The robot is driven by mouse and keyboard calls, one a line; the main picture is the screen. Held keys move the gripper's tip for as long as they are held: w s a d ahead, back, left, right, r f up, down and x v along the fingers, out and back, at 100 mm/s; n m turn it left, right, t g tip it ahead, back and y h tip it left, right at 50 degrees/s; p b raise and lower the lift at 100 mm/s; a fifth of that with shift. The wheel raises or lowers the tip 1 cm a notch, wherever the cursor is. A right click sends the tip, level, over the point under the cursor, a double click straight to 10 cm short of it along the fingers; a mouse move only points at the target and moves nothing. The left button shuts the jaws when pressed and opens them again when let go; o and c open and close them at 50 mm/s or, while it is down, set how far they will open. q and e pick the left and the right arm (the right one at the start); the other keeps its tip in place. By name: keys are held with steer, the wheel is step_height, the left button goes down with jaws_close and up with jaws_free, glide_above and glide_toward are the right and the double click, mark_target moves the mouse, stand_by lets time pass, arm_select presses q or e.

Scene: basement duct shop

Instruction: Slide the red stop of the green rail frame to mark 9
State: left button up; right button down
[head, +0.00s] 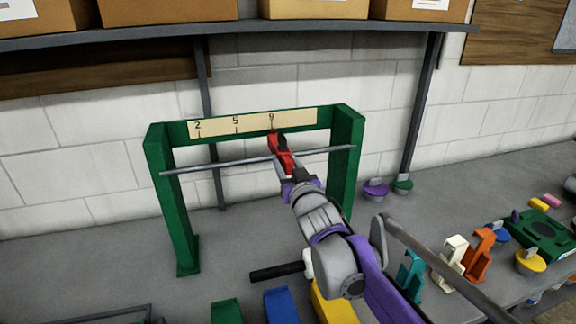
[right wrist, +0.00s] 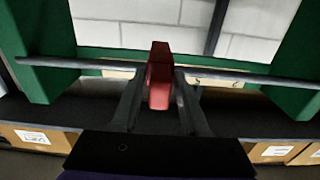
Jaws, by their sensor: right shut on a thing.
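The green rail frame (head: 180,215) stands upright on the grey bench, with a grey rod (head: 215,164) across its two posts. A cream scale strip (head: 255,122) on its top bar reads 2, 5 and 9 from left to right. The red stop (head: 279,146) sits on the rod, its upper tip just under the 9 mark. My right gripper (head: 290,168) is shut on the stop. In the right wrist view the red stop (right wrist: 159,75) is between the two fingers (right wrist: 159,98), with the rod passing behind it. My left gripper is out of view.
Purple and green knobs (head: 376,188) lie right of the frame. Teal, white and orange brackets (head: 455,256) and a green device (head: 540,232) are at the right. A shelf (head: 230,38) with cardboard boxes hangs above.

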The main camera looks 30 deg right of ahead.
steer(key=c, duration=0.7)
jaws_free()
steer(key=b+v, duration=0.1)
steer(key=v, duration=1)
steer(key=shift+w+f, duration=0.1)
